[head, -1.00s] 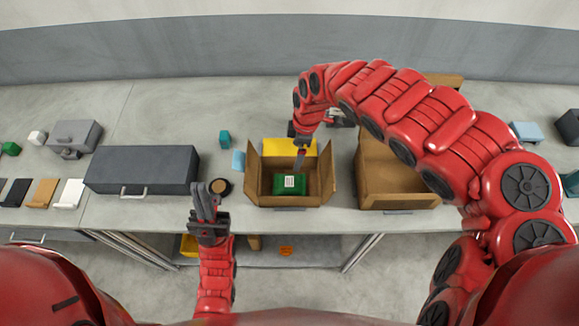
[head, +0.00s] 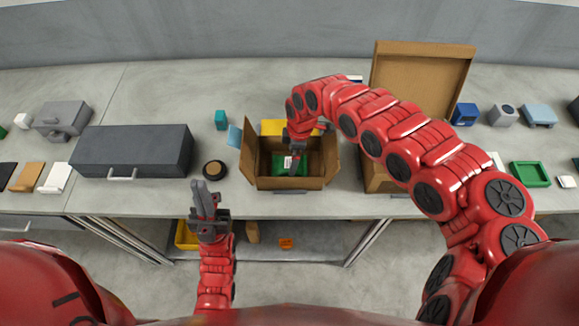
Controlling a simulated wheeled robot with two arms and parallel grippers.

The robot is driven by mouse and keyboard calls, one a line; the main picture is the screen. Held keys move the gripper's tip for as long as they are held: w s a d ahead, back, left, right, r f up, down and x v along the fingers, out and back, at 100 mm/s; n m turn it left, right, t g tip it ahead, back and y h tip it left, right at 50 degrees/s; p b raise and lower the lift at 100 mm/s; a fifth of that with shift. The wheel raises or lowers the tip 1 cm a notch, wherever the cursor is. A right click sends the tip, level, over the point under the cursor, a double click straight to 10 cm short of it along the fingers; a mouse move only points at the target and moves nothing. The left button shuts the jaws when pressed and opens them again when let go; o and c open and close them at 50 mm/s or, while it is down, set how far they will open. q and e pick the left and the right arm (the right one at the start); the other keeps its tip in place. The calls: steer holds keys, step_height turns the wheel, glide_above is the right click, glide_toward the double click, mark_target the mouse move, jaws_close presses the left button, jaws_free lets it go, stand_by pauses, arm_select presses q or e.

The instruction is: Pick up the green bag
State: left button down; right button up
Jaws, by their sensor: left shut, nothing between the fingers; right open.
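The green bag (head: 280,170) lies inside an open cardboard box (head: 247,153) on the counter; a small white label shows on it. My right gripper (head: 294,162) reaches down into the box from above, its fingers open over the bag. They hide part of the bag, and I cannot tell whether they touch it.
A yellow item (head: 272,127) is behind the open box.

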mark_target(289, 163)
steer(key=f, duration=0.1)
steer(key=a+f+p, duration=0.1)
steer(key=f, duration=0.1)
steer(key=shift+f, duration=0.55)
steer(key=shift+w+d, duration=0.1)
steer(key=shift+f, duration=0.25)
steer(key=c, duration=1.3)
steer(key=shift+o, duration=0.2)
steer(key=shift+r, duration=0.15)
